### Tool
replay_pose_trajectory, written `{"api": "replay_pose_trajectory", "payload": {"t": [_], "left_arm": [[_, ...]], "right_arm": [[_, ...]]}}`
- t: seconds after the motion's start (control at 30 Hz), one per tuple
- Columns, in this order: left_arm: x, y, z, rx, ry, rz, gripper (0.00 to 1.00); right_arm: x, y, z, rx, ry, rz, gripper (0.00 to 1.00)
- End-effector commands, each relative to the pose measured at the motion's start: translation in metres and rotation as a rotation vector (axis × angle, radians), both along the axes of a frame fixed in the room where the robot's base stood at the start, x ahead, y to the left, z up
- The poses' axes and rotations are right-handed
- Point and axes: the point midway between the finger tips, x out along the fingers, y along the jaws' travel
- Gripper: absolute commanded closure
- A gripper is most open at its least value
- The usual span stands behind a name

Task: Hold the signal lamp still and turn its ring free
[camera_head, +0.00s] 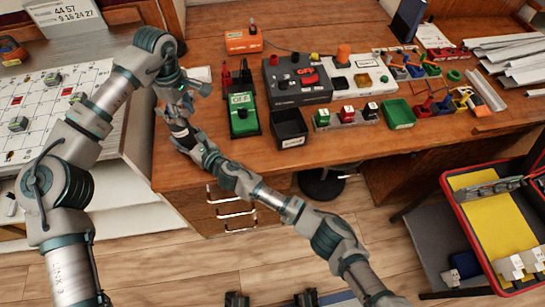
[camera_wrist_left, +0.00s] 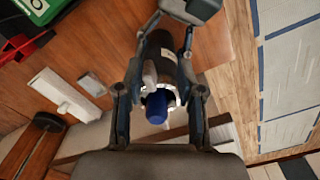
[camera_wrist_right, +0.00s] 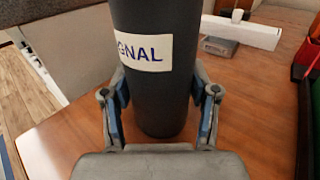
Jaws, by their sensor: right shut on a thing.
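The signal lamp (camera_head: 180,127) is a dark cylinder near the desk's left front edge, mostly hidden by my grippers in the head view. The right wrist view shows its upright dark body (camera_wrist_right: 156,95) with a label partly reading "GNAL". My right gripper (camera_wrist_right: 160,112) is shut on this body from both sides. The left wrist view shows a white ring (camera_wrist_left: 173,97) and a blue end (camera_wrist_left: 156,106) on the lamp. My left gripper (camera_wrist_left: 158,112) is open, its fingers either side of the ring with visible gaps.
A green box marked OFF (camera_head: 243,114) and a black bin (camera_head: 290,128) stand right of the lamp. A sheet with small blocks (camera_head: 50,95) lies left. A white piece (camera_wrist_right: 241,31) lies behind the lamp.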

Motion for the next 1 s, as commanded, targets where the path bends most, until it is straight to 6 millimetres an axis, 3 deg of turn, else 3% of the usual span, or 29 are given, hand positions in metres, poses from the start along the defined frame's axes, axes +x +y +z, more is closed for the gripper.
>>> {"api": "replay_pose_trajectory", "payload": {"t": [0.13, 0.67, 1.0], "left_arm": [[-0.009, 0.007, 0.001, 0.002, 0.0, -0.251, 0.65], [-0.007, 0.003, 0.122, -0.001, -0.004, -0.239, 0.65], [-0.017, -0.052, 0.071, -0.13, 0.075, -0.283, 0.65]], "right_arm": [[0.001, -0.001, 0.0, 0.0, 0.001, -0.003, 1.0], [0.001, -0.002, -0.001, 0.0, 0.001, -0.002, 1.0], [0.001, 0.0, -0.001, -0.001, 0.001, -0.001, 1.0]]}}
